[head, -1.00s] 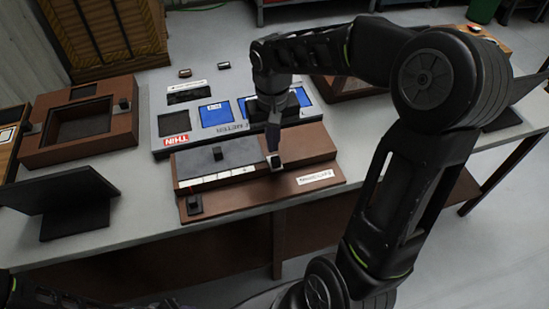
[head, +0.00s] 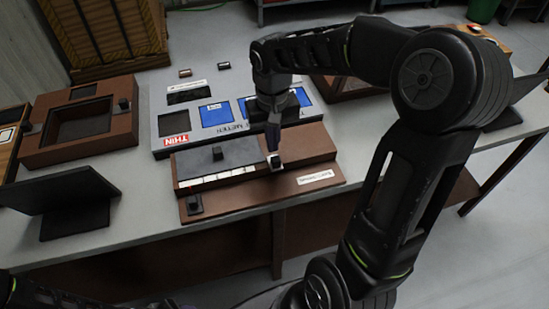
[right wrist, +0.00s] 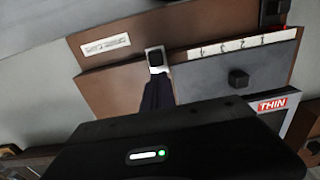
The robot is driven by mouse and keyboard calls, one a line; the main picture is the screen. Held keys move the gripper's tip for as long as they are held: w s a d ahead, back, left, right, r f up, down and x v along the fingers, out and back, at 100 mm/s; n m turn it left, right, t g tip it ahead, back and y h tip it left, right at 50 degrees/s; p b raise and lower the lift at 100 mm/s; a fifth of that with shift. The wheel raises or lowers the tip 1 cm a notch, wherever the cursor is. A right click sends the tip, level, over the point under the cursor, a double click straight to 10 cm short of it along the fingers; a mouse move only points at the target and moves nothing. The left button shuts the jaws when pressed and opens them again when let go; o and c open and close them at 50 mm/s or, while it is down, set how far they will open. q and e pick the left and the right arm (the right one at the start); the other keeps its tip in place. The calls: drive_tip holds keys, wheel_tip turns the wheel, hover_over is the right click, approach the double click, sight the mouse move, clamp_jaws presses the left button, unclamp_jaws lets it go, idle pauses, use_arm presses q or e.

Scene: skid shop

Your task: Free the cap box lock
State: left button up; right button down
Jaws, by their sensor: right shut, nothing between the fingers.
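The brown wooden box (head: 300,148) sits on the near middle of the table, with a grey lid panel and a black knob (head: 217,153). A small silver-and-black catch (head: 276,164), which looks like the lock, sits at the step by the right end of the scale strip. It also shows in the right wrist view (right wrist: 156,60). My right gripper (head: 273,150) points down, shut and empty, its tips right beside the catch. In the right wrist view the dark fingers (right wrist: 157,90) reach its lower edge; I cannot tell if they touch. My left gripper is out of view.
A black block (head: 194,205) stands at the box's front left corner. A grey panel (head: 160,127) with blue screens lies behind. A brown frame box (head: 130,128) and a black stand (head: 75,225) are on the left. Bare table (head: 130,235) lies in front.

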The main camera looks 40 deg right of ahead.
sight(275, 157)
drive_tip(key=shift+f, duration=0.25)
idle(0.3)
drive_tip(key=shift+f+b, duration=1.15)
drive_tip(key=shift+f, duration=0.1)
drive_tip(key=shift+r+p, duration=0.3)
drive_tip(key=shift+s+a, duration=0.25)
drive_tip(key=shift+s, duration=0.4)
drive_tip(key=shift+s+a, duration=0.2)
drive_tip(key=shift+s, duration=0.4)
drive_tip(key=shift+w, duration=0.15)
idle(0.3)
drive_tip(key=shift+w+d, duration=0.15)
drive_tip(key=shift+w, duration=0.1)
